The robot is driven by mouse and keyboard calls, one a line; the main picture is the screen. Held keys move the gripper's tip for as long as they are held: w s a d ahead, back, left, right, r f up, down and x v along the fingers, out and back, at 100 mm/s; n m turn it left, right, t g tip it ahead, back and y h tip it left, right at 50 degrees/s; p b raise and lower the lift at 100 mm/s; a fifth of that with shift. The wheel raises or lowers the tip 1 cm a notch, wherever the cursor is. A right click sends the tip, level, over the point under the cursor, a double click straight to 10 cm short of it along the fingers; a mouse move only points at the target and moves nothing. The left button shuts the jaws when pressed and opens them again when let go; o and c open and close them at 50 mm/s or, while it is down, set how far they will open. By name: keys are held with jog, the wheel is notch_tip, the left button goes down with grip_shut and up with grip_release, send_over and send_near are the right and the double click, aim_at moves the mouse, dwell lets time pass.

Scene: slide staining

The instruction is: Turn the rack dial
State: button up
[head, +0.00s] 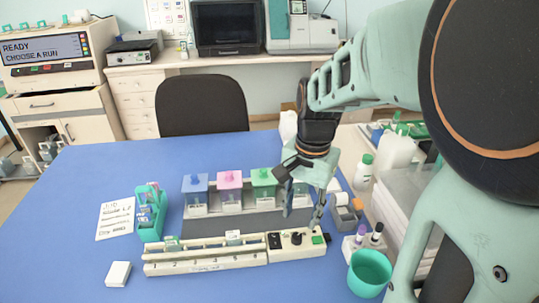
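The cream staining rack (207,260) lies along the front of the blue table, with numbered positions on its face. The control box (285,252) at its right end carries a black dial (296,239), a dark square to its left and a green button (318,240) to its right. My gripper (302,214) points down above and slightly behind the dial. Its two fingers are apart with nothing between them, and they appear clear of the dial. The dial's exact setting is too small to read.
Blue, pink and green lidded jars (230,192) stand behind the rack. A teal slide holder (151,212), a handwritten note (115,219) and a white block (118,274) are at left. A teal cup (369,274) and small bottles stand close at right.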

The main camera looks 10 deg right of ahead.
aim_at(297, 237)
notch_tip(297, 237, down, 8)
jog(key=shift+w+a+f+b, duration=0.1)
jog(key=shift+a+b, duration=0.05)
jog(key=shift+b, duration=0.15)
grip_shut()
